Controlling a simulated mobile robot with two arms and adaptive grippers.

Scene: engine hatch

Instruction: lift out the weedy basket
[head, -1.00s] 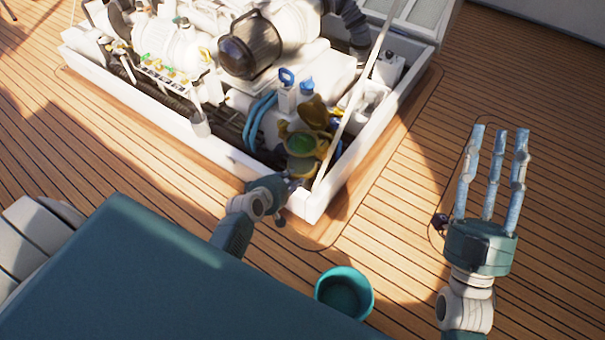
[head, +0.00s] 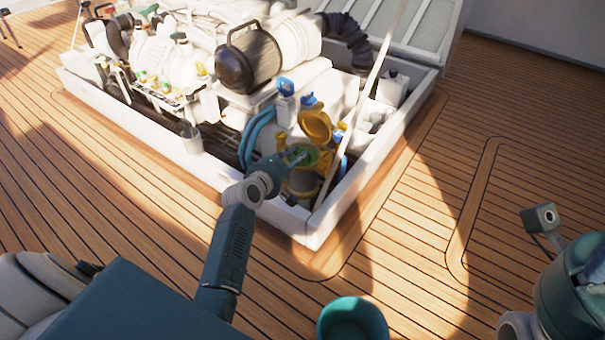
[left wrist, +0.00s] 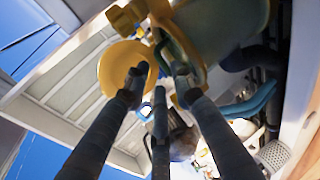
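The sea strainer (head: 303,180) stands in the near corner of the hatch, its yellow lid (head: 316,124) tipped up behind its open top. Green matter of the weedy basket (head: 311,156) shows inside the yellow rim. My left gripper (head: 296,158) is at that mouth and partly covers it. In the left wrist view its three fingers (left wrist: 160,80) stand apart, close to the yellow lid (left wrist: 112,68) and a dark green loop (left wrist: 182,48). Whether they touch the loop is unclear. My right gripper (head: 588,268) is cut off at the right edge, its fingers mostly out of frame.
A teal bucket (head: 352,322) stands on the deck in front of the hatch. The white hatch coaming (head: 318,226) and a slanting pale rod (head: 360,105) border the strainer. Blue hoses (head: 256,132) and the white engine (head: 285,48) lie beyond.

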